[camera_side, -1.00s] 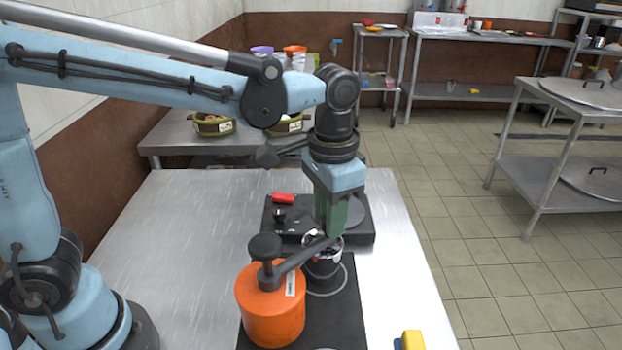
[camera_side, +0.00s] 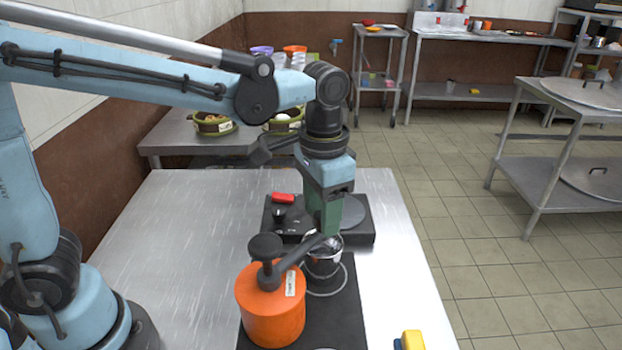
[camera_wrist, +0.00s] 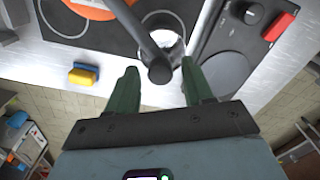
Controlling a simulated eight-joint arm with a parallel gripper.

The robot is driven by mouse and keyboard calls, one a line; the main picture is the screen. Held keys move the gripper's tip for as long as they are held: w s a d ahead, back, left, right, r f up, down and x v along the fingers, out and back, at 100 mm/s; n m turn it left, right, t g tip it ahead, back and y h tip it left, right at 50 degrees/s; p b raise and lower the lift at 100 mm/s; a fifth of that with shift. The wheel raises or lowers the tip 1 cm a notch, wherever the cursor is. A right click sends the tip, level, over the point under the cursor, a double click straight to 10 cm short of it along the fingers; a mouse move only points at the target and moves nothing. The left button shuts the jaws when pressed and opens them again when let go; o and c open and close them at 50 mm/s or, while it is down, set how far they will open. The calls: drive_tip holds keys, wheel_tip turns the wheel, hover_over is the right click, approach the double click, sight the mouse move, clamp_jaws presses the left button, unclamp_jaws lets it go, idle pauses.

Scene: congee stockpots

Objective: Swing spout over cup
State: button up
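The orange pot (camera_side: 270,312) stands on a black mat, with a dark knob and a dark spout (camera_side: 297,257) on top. The spout reaches up and right toward my gripper. The metal cup (camera_side: 323,268) stands within a white ring on the mat, below the fingers. In the wrist view the spout (camera_wrist: 147,45) runs between my green fingers, its round end beside the near rim of the cup (camera_wrist: 171,42). My gripper (camera_wrist: 159,68) is open, with gaps visible on both sides of the spout end. In the side view its fingers (camera_side: 323,218) hide part of the spout end.
A black device (camera_side: 365,233) with a round plate and a red piece (camera_side: 283,198) lies behind the cup. A yellow and blue sponge (camera_side: 411,341) lies at the front right. The steel table (camera_side: 190,230) is clear on the left.

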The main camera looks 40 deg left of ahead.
drive_tip(key=shift+r, duration=3.5)
drive_tip(key=shift+a, duration=0.1)
drive_tip(key=s+a+f+n+t, duration=0.2)
drive_tip(key=s+a+f+t, duration=0.1)
drive_tip(key=a, duration=0.3)
drive_tip(key=s+a+f+n+t, duration=0.2)
drive_tip(key=a+f+t, duration=0.2)
drive_tip(key=a, duration=0.2)
drive_tip(key=shift+s+f, duration=0.15)
drive_tip(key=shift+s, duration=0.25)
